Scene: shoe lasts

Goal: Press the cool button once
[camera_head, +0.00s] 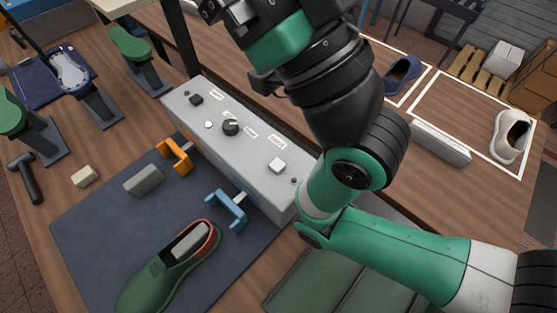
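A long grey control box (250,160) stands on the workbench in the head view. One of my green and black arms crosses the right half of the view, close to the box's right end. Neither gripper's fingers can be made out.
A dark mat (90,235) holds an orange clamp (176,155), a blue clamp (230,208) and a green shoe (172,268). A hammer (27,177) lies at left. A blue shoe (402,75) and a white shoe (510,135) lie in outlined areas at right.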

